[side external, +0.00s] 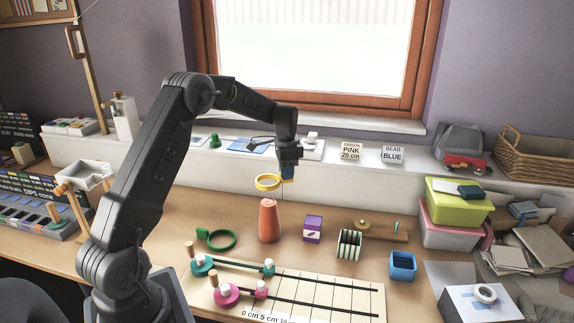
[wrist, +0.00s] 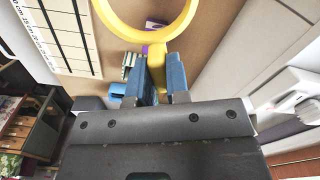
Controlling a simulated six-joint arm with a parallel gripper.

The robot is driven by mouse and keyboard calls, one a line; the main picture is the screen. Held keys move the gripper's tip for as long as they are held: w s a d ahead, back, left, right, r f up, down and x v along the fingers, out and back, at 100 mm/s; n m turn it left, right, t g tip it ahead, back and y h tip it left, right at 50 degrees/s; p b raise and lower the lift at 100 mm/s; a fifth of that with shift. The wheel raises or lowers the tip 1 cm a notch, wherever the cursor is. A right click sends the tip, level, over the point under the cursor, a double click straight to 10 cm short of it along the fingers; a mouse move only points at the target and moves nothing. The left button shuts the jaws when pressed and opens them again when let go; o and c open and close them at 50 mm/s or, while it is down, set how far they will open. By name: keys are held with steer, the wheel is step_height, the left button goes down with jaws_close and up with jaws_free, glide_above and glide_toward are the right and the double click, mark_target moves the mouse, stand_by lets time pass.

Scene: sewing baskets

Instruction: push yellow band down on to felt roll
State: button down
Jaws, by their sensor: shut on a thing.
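The yellow band (side external: 267,182) is a ring with a tab, held level in the air. In the side view it is just above the top of the felt roll, apart from it. The felt roll (side external: 269,221) is an orange-brown upright roll, narrower at the top, standing on the table. My gripper (side external: 288,174) is shut on the band's tab at the ring's right side. In the wrist view the blue fingers of my gripper (wrist: 164,78) pinch the yellow tab, and the yellow band (wrist: 104,33) arches beyond them. The felt roll is not clearly visible in the wrist view.
A green ring (side external: 222,240) lies left of the roll. A purple box (side external: 312,229), a striped spool (side external: 348,245) and a blue cup (side external: 402,266) stand to the right. A ruled board (side external: 320,290) with pink and teal pieces lies in front. The white ledge (side external: 240,165) runs behind.

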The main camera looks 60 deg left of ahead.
mark_target(286, 182)
steer(key=shift+f, duration=2.95)
step_height(286, 182, down, 7)
stand_by(1.1)
steer(key=c, duration=1)
jaws_free()
step_height(286, 182, up, 13)
steer(key=shift+r, duration=0.4)
